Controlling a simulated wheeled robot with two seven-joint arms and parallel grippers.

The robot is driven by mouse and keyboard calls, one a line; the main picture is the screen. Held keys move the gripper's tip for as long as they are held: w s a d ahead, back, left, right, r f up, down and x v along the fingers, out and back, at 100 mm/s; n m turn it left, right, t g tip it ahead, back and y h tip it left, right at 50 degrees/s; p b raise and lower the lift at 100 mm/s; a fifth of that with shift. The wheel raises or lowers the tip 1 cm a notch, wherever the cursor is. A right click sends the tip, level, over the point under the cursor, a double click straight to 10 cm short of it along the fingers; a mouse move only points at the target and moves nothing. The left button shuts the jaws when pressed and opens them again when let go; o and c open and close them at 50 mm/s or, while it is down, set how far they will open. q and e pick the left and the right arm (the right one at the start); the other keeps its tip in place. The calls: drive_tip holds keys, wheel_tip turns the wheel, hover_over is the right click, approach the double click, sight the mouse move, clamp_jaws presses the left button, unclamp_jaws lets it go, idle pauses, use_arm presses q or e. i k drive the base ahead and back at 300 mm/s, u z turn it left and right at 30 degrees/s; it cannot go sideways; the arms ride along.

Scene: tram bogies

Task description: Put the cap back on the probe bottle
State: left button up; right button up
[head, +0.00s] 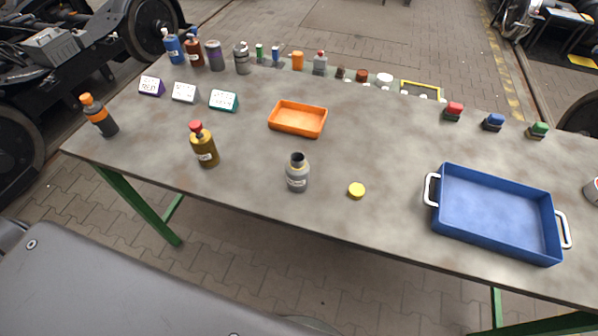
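A grey bottle (297,176) with an open dark neck stands upright near the table's front edge, in the middle of the head view. It has a pale label. A small round yellow cap (357,190) lies on the table to the right of the grey bottle, apart from it. An amber bottle (204,148) with a red cap stands upright to the left of the grey bottle. Labels are too small to read, so I cannot tell for sure which is the probe bottle. Neither of my grippers is in view.
An orange tray (298,131) lies behind the grey bottle. A blue tray (494,252) with white handles takes up the right front. A dark bottle (104,122) stands far left. Label blocks (185,93), bottles and small items line the back. Table (400,150) between trays is clear.

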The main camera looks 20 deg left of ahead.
sight(298, 168)
drive_tip(key=z, duration=2.9)
drive_tip(key=k, duration=1.85)
drive_tip(key=u, duration=2.35)
